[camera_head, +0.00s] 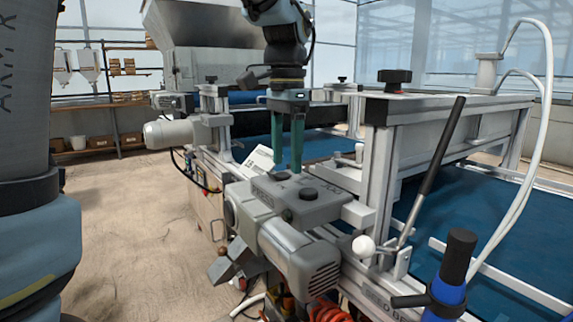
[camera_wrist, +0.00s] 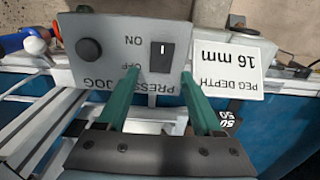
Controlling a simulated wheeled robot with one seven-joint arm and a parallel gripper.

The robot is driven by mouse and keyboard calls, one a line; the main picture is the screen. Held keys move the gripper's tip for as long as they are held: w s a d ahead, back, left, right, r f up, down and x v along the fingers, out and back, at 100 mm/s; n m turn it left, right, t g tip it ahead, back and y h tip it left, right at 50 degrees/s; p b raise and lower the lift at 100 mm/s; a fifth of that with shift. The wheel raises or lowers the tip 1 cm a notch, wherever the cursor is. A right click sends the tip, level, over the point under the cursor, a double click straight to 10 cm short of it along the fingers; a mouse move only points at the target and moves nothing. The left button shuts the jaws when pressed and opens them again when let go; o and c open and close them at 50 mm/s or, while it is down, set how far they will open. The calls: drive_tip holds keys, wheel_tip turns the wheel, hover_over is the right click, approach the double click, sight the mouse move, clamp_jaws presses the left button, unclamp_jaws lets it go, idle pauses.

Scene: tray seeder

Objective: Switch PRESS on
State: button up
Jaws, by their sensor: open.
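The PRESS switch (camera_wrist: 161,57) is a black rocker with a white mark on a grey panel (camera_wrist: 115,20), lettered upside down in the wrist view. ON is at its upper left and OFF at its lower left; I cannot tell which side is pressed in. My gripper (camera_wrist: 160,72) is open and empty, its green fingers apart just below the switch in that view. In the head view, my gripper (camera_head: 286,168) points down at the top of the grey control box (camera_head: 335,208). I cannot tell whether the fingertips touch it.
A round black JOG knob (camera_wrist: 89,50) sits left of the switch in the wrist view. A white PEG DEPTH 16 mm sign (camera_wrist: 226,70) is at the right. A lever (camera_head: 435,160) and machine frame (camera_head: 375,165) stand right of the box in the head view.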

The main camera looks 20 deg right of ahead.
drive_tip(key=shift+f, duration=0.7)
drive_tip(key=shift+c, duration=0.4)
clamp_jaws()
